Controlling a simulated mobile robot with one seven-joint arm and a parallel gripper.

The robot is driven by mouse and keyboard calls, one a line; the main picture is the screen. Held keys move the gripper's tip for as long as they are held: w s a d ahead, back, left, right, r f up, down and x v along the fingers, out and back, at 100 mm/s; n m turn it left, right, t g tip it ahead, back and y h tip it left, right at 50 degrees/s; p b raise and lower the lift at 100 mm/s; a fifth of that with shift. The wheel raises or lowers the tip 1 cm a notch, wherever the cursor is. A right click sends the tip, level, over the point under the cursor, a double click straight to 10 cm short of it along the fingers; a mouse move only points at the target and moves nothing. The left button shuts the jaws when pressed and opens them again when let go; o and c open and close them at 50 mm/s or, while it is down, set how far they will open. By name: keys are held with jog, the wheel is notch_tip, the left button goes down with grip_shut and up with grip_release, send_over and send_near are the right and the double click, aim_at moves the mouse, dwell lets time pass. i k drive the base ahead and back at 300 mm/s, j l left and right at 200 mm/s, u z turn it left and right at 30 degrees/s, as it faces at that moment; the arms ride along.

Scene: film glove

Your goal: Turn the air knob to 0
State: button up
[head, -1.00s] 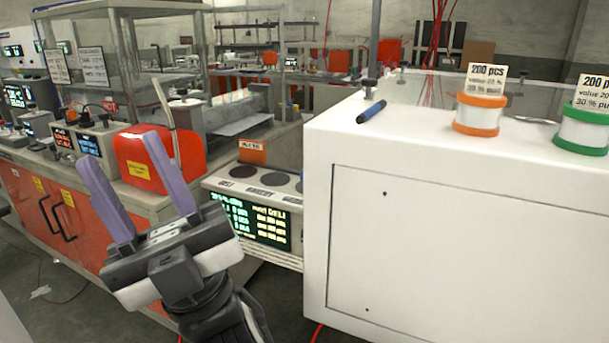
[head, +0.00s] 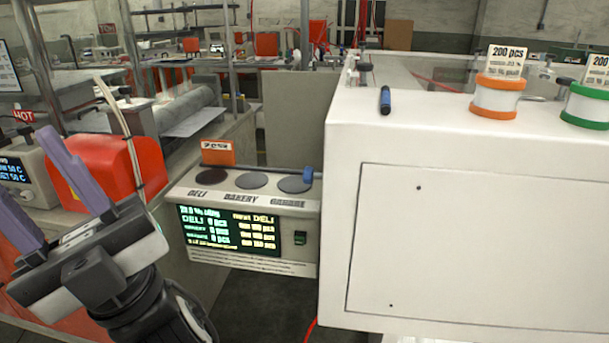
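My gripper (head: 40,175) is at the left of the head view, raised, with its two purple fingers spread apart and nothing between them. I cannot make out a knob marked air in this view. A control unit (head: 250,264) with a lit green and yellow screen stands beyond and to the right of my gripper. Its top has several round dark discs labelled DELI, BAKERY and GARAGE. A small blue thing (head: 308,174) shows at its right end, and a small dark switch (head: 300,238) is right of the screen.
A large white cabinet (head: 455,235) fills the right side. A red machine (head: 75,178) stands behind my gripper. Dark floor (head: 262,298) shows below the control unit.

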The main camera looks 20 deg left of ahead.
aim_at(310, 174)
jog(key=j, duration=0.6)
jog(key=k+j+z, duration=0.1)
jog(key=j, duration=0.45)
jog(key=i+j+u, duration=0.1)
jog(key=u, duration=0.35)
jog(key=i+j+u, duration=0.15)
jog(key=u, duration=0.35)
jog(key=j, duration=0.15)
